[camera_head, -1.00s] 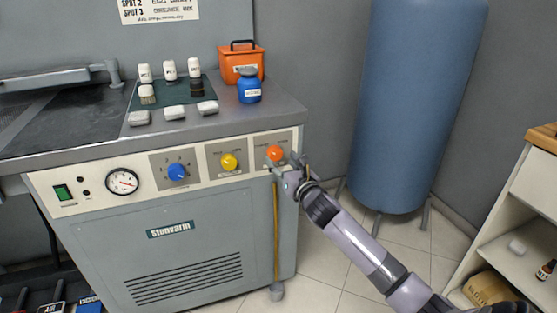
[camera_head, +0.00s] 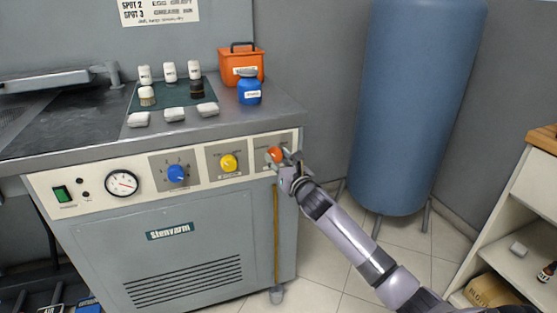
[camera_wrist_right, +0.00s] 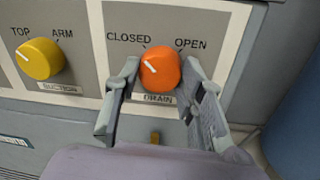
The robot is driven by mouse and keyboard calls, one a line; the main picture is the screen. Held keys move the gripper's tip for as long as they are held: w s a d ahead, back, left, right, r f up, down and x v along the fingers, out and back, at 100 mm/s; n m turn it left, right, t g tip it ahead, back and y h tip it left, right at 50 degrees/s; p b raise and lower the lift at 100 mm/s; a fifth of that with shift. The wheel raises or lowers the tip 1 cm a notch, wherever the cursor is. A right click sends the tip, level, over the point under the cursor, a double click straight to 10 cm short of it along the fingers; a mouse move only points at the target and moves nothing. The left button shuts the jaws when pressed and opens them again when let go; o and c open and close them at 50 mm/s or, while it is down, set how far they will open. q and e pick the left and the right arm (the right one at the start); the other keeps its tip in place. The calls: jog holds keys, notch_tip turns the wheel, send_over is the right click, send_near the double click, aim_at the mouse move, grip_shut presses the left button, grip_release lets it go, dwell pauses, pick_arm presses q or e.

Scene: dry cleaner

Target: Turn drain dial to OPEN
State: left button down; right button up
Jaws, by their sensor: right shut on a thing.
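The orange drain dial (camera_head: 274,155) is on the right end of the machine's front panel. In the right wrist view the drain dial (camera_wrist_right: 160,67) has CLOSED printed at its upper left and OPEN at its upper right. Its white pointer line slants to the upper left, toward CLOSED. My right gripper (camera_head: 281,160) is at the dial. In the wrist view the fingers of my right gripper (camera_wrist_right: 161,72) are on either side of the dial, shut on it. My left gripper is not in view.
A yellow suction dial (camera_wrist_right: 40,59) is left of the drain dial, and a blue dial (camera_head: 177,173) is farther left. A blue tank (camera_head: 405,110) stands right of the machine. A thin brown pipe (camera_head: 276,235) runs down below the drain dial.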

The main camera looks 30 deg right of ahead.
jog(key=c, duration=0.5)
jog(key=m+p, duration=0.2)
jog(key=m, duration=0.4)
jog(key=shift+m, duration=0.5)
jog(key=m, duration=0.3)
jog(key=m+h+p, duration=0.1)
jog(key=m, duration=0.2)
jog(key=shift+m+t+p, duration=0.3)
jog(key=shift+m, duration=0.1)
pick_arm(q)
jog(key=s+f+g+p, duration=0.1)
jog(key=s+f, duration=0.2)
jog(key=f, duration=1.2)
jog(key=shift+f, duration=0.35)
pick_arm(e)
jog(key=shift+a+m+h, duration=0.1)
jog(key=shift+m+h, duration=0.3)
jog(key=shift+m, duration=2.2)
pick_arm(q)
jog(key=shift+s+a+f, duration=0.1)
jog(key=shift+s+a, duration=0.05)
